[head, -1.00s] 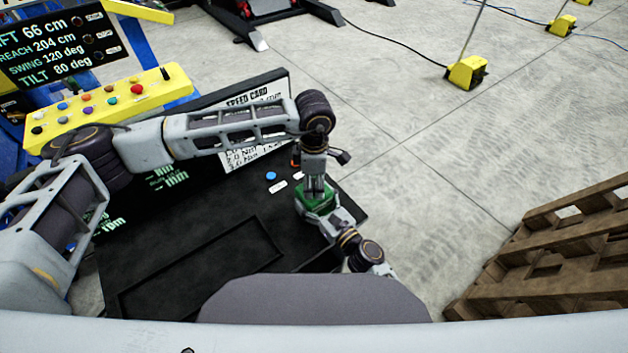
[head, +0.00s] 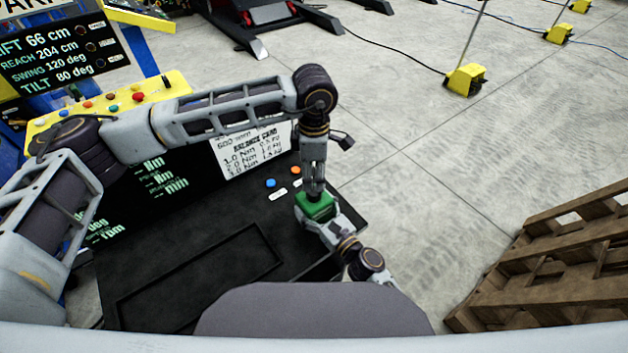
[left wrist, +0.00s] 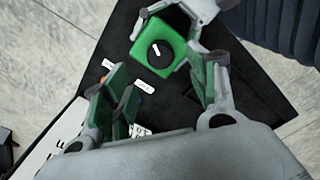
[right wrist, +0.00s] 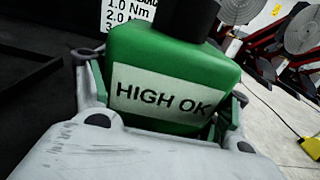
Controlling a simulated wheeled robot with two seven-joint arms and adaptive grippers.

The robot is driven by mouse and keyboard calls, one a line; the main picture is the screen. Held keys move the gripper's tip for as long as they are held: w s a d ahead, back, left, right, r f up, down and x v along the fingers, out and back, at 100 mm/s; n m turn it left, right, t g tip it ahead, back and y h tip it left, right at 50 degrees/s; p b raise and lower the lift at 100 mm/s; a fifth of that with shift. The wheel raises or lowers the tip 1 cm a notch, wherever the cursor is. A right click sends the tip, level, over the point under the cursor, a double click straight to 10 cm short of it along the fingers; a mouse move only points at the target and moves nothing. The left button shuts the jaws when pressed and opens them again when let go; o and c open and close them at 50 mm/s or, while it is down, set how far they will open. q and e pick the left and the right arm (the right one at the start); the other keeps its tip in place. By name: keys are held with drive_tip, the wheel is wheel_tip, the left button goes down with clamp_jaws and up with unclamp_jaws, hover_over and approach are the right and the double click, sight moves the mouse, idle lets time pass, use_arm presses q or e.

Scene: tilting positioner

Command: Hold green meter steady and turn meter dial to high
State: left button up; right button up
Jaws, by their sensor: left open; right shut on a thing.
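The green meter (head: 316,206) stands on the black bench near its right edge. In the right wrist view the meter (right wrist: 165,65) has a white label reading "HIGH OK". My right gripper (head: 322,218) is shut on the meter's sides. The round black dial (left wrist: 160,54) with a white pointer mark sits on the meter's top; its dark side also shows in the right wrist view (right wrist: 183,14). My left gripper (head: 314,190) is above the meter, pointing down. In the left wrist view its two green-padded fingers (left wrist: 165,92) are apart and empty, with the dial beyond them.
The black bench (head: 150,255) has a shallow recess at left. A blue button (head: 271,183) and an orange button (head: 296,170) lie close left of the meter. A white card (head: 255,150) stands behind. A wooden pallet (head: 555,255) is at right on the floor.

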sight(314, 190)
use_arm(q)
drive_tip(key=shift+r, duration=2.5)
use_arm(e)
drive_tip(key=o, duration=1.3)
drive_tip(key=shift+s+d, duration=0.1)
drive_tip(key=shift+s, duration=0.05)
drive_tip(key=shift+v, duration=5.85)
